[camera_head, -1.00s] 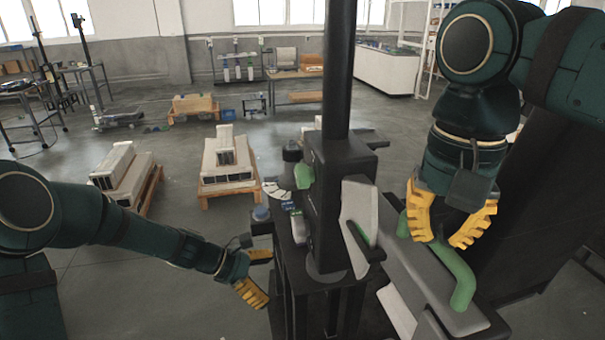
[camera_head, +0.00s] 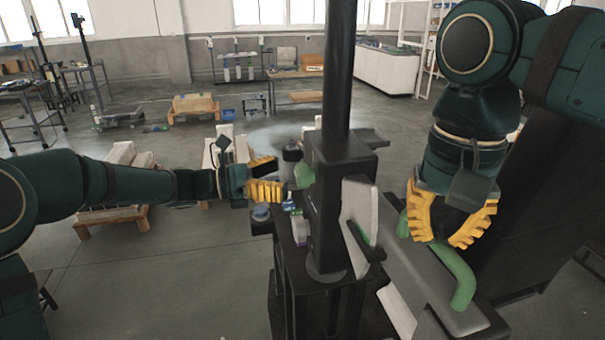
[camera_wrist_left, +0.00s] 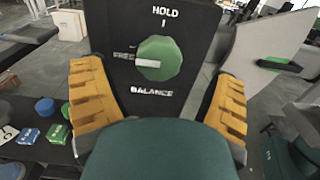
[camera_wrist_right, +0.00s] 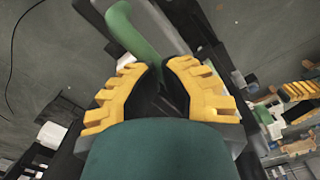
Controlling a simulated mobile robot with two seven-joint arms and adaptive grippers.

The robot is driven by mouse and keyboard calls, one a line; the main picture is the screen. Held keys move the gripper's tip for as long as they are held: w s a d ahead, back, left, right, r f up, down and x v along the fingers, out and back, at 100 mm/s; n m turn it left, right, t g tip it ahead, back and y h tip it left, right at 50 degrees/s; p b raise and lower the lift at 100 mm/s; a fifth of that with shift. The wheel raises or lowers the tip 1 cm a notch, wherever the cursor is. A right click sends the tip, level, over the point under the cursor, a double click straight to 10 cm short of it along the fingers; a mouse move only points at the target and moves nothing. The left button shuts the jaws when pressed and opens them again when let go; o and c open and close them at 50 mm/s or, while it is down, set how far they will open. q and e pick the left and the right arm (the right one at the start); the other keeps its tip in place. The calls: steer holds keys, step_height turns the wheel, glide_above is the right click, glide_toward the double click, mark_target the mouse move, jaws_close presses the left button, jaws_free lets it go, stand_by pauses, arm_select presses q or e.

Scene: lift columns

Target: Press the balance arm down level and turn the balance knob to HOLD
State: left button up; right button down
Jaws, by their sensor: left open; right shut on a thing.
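The green balance knob (camera_wrist_left: 165,55) is on a black panel (camera_wrist_left: 200,15) in the left wrist view, and its white pointer points left at FREE. HOLD is printed above it and BALANCE below. My left gripper (camera_wrist_left: 158,76) is open, its yellow fingers on either side of the knob and apart from it. In the head view, my left gripper (camera_head: 281,177) is just left of the knob (camera_head: 303,175). My right gripper (camera_head: 447,238) is shut on the green handle (camera_head: 461,285) of the grey balance arm (camera_head: 410,275). I cannot tell whether the arm is level.
A black column (camera_head: 338,80) rises between my two arms. Small blue and white items (camera_head: 298,222) lie on the dark bench beside the column's foot. Pallets with pale beams (camera_head: 120,215) stand on the floor at left. The floor at front left is clear.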

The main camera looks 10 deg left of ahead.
mark_target(297, 175)
arm_select(q)
steer(key=shift+x, duration=2.55)
steer(key=c, duration=1.2)
